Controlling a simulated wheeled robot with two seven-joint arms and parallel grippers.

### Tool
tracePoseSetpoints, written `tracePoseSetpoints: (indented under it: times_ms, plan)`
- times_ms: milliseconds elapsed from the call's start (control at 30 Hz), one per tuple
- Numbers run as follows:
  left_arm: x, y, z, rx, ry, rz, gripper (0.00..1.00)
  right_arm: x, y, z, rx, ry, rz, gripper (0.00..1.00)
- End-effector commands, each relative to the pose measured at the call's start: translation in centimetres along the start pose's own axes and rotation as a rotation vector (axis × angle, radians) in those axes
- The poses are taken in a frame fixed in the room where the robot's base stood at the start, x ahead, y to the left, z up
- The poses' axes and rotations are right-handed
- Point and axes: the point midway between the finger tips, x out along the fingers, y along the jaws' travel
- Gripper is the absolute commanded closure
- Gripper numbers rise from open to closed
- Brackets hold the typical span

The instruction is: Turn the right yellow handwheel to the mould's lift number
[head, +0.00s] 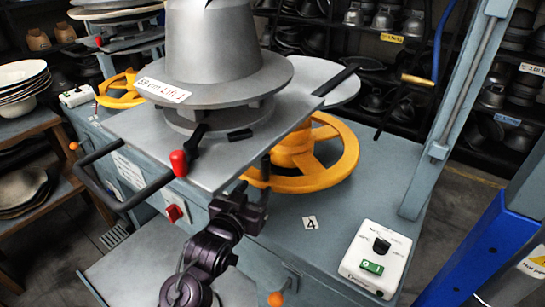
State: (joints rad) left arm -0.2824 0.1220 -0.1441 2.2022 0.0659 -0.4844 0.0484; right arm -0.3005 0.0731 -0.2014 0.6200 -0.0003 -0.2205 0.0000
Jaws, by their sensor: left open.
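The right yellow handwheel (345,157) lies flat on the grey-blue press top, partly hidden behind the metal plate that carries the mould. The grey hat mould (230,45) stands on the plate. Its tag (163,90) reads "58 cm" and "Lift" in red; the final digit looks like 1 but is hard to read. My left gripper (254,182) is open, at the near left rim of the right handwheel. I cannot tell whether it touches the rim. My right gripper is not in view.
The plate (190,150) has a black bar handle and a red-knobbed lever (180,162) close to my left gripper. A white control box (375,258) stands at the right. Another yellow handwheel (118,100) is at the left. A grey post (450,120) rises at the right.

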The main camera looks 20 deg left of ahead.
Motion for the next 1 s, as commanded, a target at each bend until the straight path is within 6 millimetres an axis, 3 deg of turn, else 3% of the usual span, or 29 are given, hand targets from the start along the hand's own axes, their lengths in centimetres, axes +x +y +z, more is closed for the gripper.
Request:
tracePoseSetpoints:
  times_ms: [100,200,700,1000]
  plan:
    - [0.3,-0.1,-2.6,-0.004,0.108,0.000,0.56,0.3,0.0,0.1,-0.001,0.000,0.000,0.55]
    - [0.6,-0.1,-3.6,-0.006,0.147,-0.001,0.56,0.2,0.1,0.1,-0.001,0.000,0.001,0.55]
    - [7.3,-0.1,-4.7,-0.007,0.148,-0.001,0.56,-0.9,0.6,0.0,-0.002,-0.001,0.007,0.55]
    - [8.0,-0.1,-4.6,-0.006,0.147,0.000,0.56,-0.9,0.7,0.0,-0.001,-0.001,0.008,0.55]
